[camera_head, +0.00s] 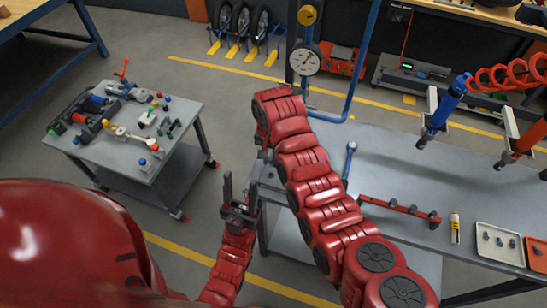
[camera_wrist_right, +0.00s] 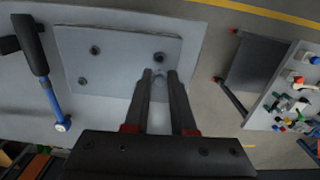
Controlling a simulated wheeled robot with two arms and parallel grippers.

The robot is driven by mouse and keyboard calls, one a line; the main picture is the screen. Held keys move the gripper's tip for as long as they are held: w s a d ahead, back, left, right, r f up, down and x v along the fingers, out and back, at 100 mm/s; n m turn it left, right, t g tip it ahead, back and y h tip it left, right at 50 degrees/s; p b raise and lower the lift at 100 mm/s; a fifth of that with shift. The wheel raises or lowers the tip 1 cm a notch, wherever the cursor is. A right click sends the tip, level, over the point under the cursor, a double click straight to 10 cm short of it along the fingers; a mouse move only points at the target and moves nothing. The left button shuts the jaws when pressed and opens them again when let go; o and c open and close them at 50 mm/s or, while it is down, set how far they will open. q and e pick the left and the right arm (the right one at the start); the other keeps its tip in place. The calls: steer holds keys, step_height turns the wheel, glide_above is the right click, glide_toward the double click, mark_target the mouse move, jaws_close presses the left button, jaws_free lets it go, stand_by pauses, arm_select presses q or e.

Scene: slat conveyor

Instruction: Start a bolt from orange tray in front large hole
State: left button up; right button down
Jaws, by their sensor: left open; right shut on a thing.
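A grey plate (camera_wrist_right: 120,68) with several dark holes lies on the bench in the right wrist view. My right gripper (camera_wrist_right: 160,76) is over one end of it, its fingers nearly together. A small grey rounded piece, seemingly a bolt (camera_wrist_right: 159,90), shows between the fingers; its lower end and any contact with a hole cannot be made out. In the head view my right arm hides most of the plate and the gripper. The orange tray (camera_head: 537,254) is cut off at the right edge. My left gripper (camera_head: 239,196) is open and empty, pointing up beside the bench.
A white tray (camera_head: 500,243) with several bolts stands beside the orange tray. A yellow marker (camera_head: 455,227) and a red rail (camera_head: 400,208) lie on the bench (camera_head: 395,160). A blue-handled hammer (camera_head: 349,162) lies near my right arm. A cluttered cart (camera_head: 135,140) stands at left.

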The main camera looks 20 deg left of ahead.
step_height(320, 180, down, 4)
steer(key=shift+f+b, duration=0.25)
steer(key=shift+b, duration=0.15)
steer(key=m+b, duration=0.4)
steer(key=m, duration=0.1)
steer(key=m+b, duration=0.2)
steer(key=m, duration=0.1)
steer(key=shift+f, duration=0.35)
steer(key=m+b, duration=0.1)
steer(key=m, duration=0.2)
steer(key=shift+w+r, duration=0.1)
steer(key=shift+r, duration=0.05)
steer(key=m+b, duration=0.2)
steer(key=m, duration=0.2)
steer(key=shift+a+r+m, duration=0.1)
steer(key=shift+r+m, duration=0.05)
steer(key=shift+m, duration=0.25)
steer(key=shift+r+n, duration=0.1)
steer(key=shift+n, duration=1.1)
steer(key=n, duration=1.3)
steer(key=shift+b, duration=0.35)
